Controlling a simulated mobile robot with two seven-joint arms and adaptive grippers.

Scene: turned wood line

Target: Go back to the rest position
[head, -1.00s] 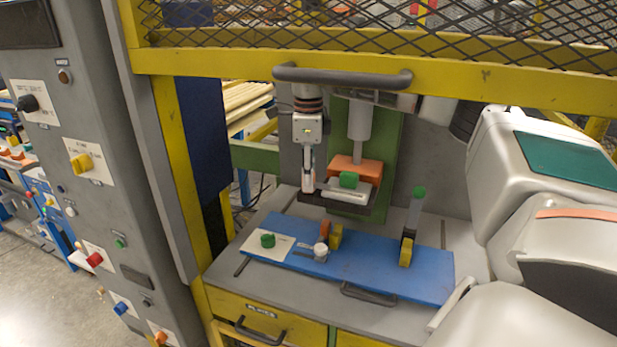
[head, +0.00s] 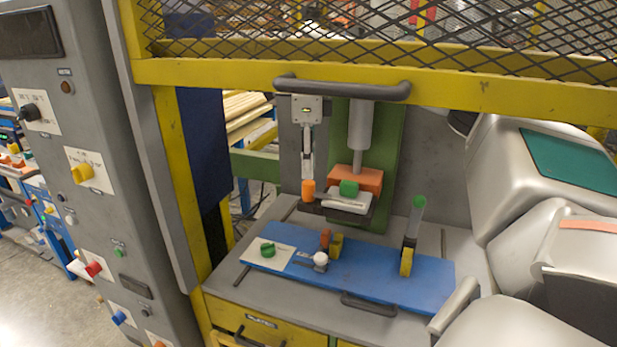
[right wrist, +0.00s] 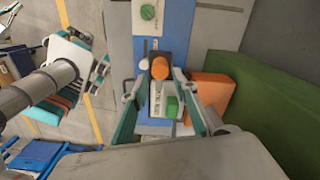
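My right gripper (head: 307,172) points down in the press opening, just above an upright orange cylinder (head: 308,190). In the right wrist view the teal fingers stand apart on either side of that cylinder (right wrist: 160,68), with clear gaps, so the gripper is open and empty. Beside the cylinder lies a pale piece (head: 346,203) with a green block (head: 349,187) on it, which also shows in the right wrist view (right wrist: 172,106).
The press ram (head: 360,125) and orange block (head: 357,178) stand close at right. Below lies a blue board (head: 375,270) with an upright green-topped post (head: 417,215).

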